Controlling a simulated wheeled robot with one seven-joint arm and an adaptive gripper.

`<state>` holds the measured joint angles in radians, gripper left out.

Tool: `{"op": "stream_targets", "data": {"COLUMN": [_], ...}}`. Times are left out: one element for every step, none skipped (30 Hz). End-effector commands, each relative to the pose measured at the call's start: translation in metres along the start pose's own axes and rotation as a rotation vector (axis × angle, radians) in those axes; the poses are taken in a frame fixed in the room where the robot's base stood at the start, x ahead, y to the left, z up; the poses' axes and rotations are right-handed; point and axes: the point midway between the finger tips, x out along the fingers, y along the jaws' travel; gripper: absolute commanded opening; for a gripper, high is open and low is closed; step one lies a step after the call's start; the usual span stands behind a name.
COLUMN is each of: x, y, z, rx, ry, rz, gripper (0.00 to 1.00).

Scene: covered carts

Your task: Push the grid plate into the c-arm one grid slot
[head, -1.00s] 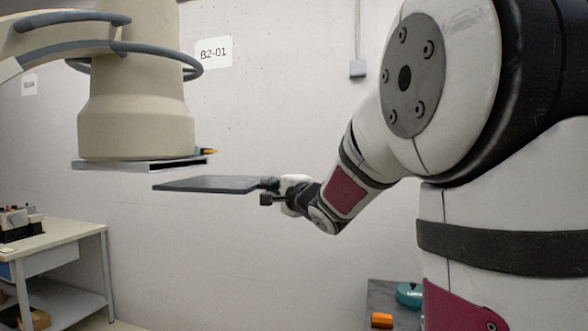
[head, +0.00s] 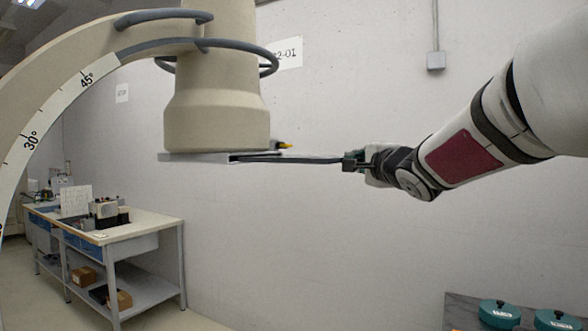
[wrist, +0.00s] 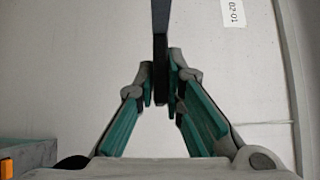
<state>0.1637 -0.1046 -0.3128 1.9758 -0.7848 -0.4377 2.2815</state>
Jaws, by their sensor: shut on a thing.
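The c-arm one head (head: 218,105) is a beige cylinder with a flat grey grid slot (head: 192,157) under it. The slot's dark mouth faces right. The thin dark grid plate (head: 305,160) is seen almost edge-on, level with the slot. Its left end overlaps the mouth; how deep it sits inside is hidden. My gripper (head: 352,161) is shut on the plate's right edge. In the wrist view, the green-padded fingers (wrist: 161,88) pinch the plate (wrist: 160,20), which appears as a narrow dark strip running upward.
A small yellow-and-black part (head: 285,145) sticks out above the slot's right end. The curved c-arm (head: 50,105) stands at left. A workbench (head: 140,226) is behind at lower left. A dark surface with teal round items (head: 500,312) is at lower right.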

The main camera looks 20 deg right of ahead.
Motion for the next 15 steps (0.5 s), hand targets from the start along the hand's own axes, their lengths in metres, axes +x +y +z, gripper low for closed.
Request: {"op": "stream_targets", "data": {"x": [0.0042,0.0042,0.0027,0.0024,0.0024,0.0026,0.0029,0.0033,0.0039,0.0044,0.0049,0.0054,0.0056,0.0057,0.0057], "y": [0.0002,-0.0001,-0.0011,-0.0015,-0.0018,-0.0021,-0.0022,-0.0023,-0.0022,-0.0021,-0.0021,-0.0020,-0.0019,-0.0019,-0.0019], "z": [0.0033,0.0037,0.0028,0.0029,0.0033,0.0040,0.0048,0.0058,0.0074,0.0085,0.0096,0.0107,0.0111,0.0113,0.0113], "rx": [0.001,0.001,0.002,0.002,0.002,0.002,0.003,0.004,0.003,0.002,0.003,0.003,0.003,0.003,0.002], "ry": [-0.001,0.000,0.001,0.001,0.001,0.001,0.001,0.001,0.001,0.002,0.002,0.003,0.003,0.004,0.004], "rz": [-0.005,-0.004,-0.003,-0.003,-0.004,-0.004,-0.004,-0.005,-0.005,-0.005,-0.005,-0.005,-0.004,-0.004,-0.004], "gripper": [0.00,0.00,0.00,0.00,0.00,0.00,0.00,0.00,0.00,0.00,0.00,0.00,0.00,0.00,0.00]}}
